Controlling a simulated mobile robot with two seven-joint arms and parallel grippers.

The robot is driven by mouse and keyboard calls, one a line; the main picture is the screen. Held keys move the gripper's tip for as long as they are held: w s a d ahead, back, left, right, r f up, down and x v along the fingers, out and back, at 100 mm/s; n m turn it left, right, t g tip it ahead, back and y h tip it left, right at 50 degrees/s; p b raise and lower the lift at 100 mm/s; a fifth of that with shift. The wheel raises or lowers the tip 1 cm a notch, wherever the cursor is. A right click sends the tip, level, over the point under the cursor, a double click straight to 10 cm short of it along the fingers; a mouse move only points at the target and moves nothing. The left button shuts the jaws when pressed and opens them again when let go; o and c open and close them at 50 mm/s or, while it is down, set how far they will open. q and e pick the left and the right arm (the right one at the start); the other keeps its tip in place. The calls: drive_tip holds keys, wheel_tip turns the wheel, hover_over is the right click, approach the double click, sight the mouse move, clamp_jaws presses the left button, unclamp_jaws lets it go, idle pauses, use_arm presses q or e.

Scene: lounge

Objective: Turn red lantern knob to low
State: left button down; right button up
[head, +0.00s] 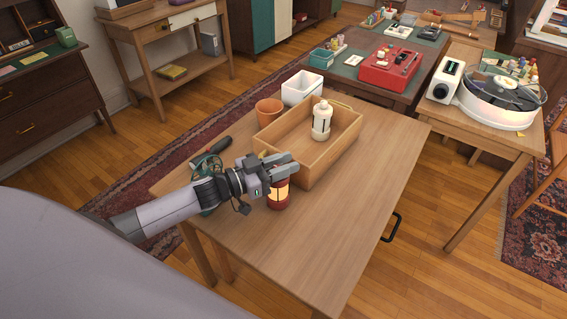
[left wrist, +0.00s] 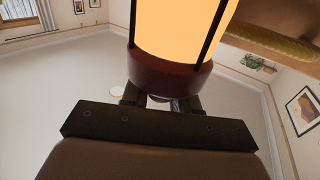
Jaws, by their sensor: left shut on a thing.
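The red lantern (head: 278,194) stands on the wooden table near the open tray, with its window glowing orange. In the left wrist view the red lantern (left wrist: 172,76) fills the top, with its lit window and dark red band close to the fingers. My left gripper (head: 287,164) is at the lantern's upper part, and its fingers also show in the left wrist view (left wrist: 160,103). They are shut on a small part at the lantern's red band, which looks to be the knob. The knob is mostly hidden, so its setting cannot be read. My right gripper is not in view.
A wooden tray (head: 297,171) holding a white lantern (head: 322,118) stands just behind the red lantern. A terracotta pot (head: 268,111) and a white bin (head: 302,87) stand behind the tray. The table's (head: 340,220) front and right are clear.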

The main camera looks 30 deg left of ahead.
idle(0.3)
use_arm(q)
drive_tip(key=c, duration=0.9)
unclamp_jaws()
wheel_tip(320, 180, up, 20)
drive_tip(key=p, duration=0.3)
drive_tip(key=shift+p, duration=0.3)
